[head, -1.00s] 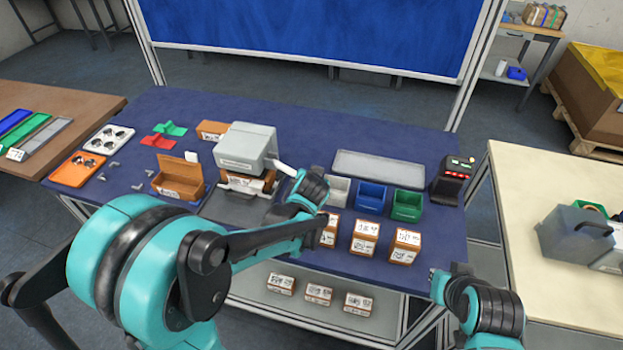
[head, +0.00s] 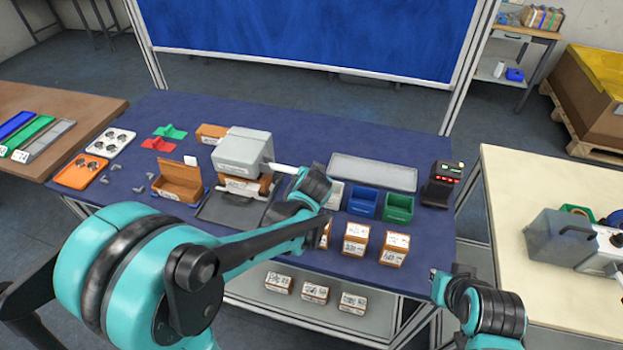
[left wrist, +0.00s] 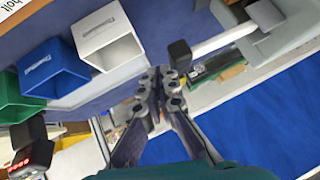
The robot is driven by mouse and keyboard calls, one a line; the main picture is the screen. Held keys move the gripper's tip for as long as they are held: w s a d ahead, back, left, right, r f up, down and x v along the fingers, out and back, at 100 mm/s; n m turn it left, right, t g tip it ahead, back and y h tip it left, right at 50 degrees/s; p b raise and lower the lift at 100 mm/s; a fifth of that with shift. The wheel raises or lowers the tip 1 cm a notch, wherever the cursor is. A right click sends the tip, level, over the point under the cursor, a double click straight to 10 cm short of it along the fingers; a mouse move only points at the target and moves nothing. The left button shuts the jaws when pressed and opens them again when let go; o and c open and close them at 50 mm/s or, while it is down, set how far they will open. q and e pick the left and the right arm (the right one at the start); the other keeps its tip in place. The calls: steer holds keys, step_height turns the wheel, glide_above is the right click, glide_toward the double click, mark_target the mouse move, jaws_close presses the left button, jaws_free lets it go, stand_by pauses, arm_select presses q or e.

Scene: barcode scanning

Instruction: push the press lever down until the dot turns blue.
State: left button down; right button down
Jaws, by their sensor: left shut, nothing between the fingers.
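The grey press (head: 243,152) stands on the blue table, left of centre in the head view. Its pale lever (head: 282,168) sticks out to the right toward my left wrist. In the left wrist view the lever (left wrist: 222,40) is a light rod with a black knob (left wrist: 179,54) at its end. My left gripper (left wrist: 160,82) is shut and empty, its fingertips close to the knob; I cannot tell whether they touch it. In the head view the wrist hides its fingers. My right gripper (head: 449,282) is low at the right, away from the press. I cannot make out a dot.
White, blue (head: 363,199) and green bins (head: 398,208) stand right of my left wrist, with small labelled boxes (head: 394,249) in front. A black device with red lights (head: 441,186) stands at the right edge. An open brown box (head: 180,180) is left of the press.

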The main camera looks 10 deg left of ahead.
arm_select(q)
steer(key=p+v, duration=0.2)
steer(key=v, duration=0.6)
steer(key=shift+s+d+r, duration=0.15)
steer(key=shift+s+d, duration=0.05)
steer(key=shift+d, duration=0.2)
steer(key=s+a+f+n+g+h+b, duration=0.1)
steer(key=s+a, duration=0.1)
steer(key=s, duration=0.7)
steer(key=s+a+f+g+h+b, duration=0.1)
steer(key=s+a+f+b, duration=0.1)
steer(key=s, duration=0.7)
steer(key=shift+a+n+g+b, duration=0.3)
steer(key=shift+a+n, duration=0.1)
